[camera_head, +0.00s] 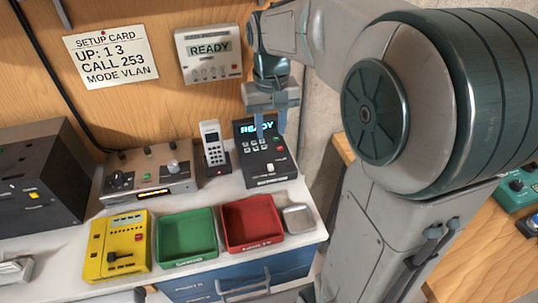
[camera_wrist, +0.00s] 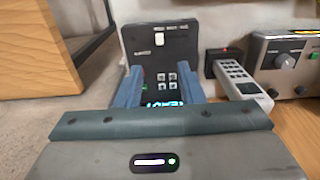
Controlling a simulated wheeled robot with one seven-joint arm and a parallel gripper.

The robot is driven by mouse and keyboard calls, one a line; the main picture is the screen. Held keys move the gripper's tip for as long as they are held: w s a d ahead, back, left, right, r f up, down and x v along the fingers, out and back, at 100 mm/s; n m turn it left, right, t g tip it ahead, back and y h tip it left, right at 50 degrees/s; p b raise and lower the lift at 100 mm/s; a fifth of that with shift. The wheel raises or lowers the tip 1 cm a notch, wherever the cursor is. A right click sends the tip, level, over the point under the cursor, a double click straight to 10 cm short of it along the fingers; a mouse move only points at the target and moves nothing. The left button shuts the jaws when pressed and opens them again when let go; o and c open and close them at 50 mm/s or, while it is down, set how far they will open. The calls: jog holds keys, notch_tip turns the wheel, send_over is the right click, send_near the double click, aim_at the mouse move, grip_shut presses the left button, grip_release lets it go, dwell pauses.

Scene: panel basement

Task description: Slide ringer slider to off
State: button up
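The black phone console (camera_head: 262,158) stands at the right end of the white counter, with a lit READY display (camera_head: 264,127), a keypad and a red button. A white slider knob (camera_head: 270,169) sits near its front edge. In the wrist view the console (camera_wrist: 143,58) is behind the fingers, and the white knob (camera_wrist: 159,39) is beyond the keypad, beside small labels too small to read surely. I take this knob to be the ringer slider. My gripper (camera_head: 270,128) is over the display end of the console, fingers apart and empty. In the wrist view my gripper (camera_wrist: 160,82) frames the keypad, apart from the knob.
A cordless handset (camera_head: 213,147) stands close left of the console. A grey control box (camera_head: 150,175), green tray (camera_head: 187,236), red tray (camera_head: 252,222) and yellow device (camera_head: 118,246) fill the counter. A setup card (camera_head: 111,56) and READY panel (camera_head: 209,54) hang on the wall.

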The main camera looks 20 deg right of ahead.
aim_at(270, 166)
notch_tip(270, 166, down, 12)
jog(key=shift+r, duration=0.2)
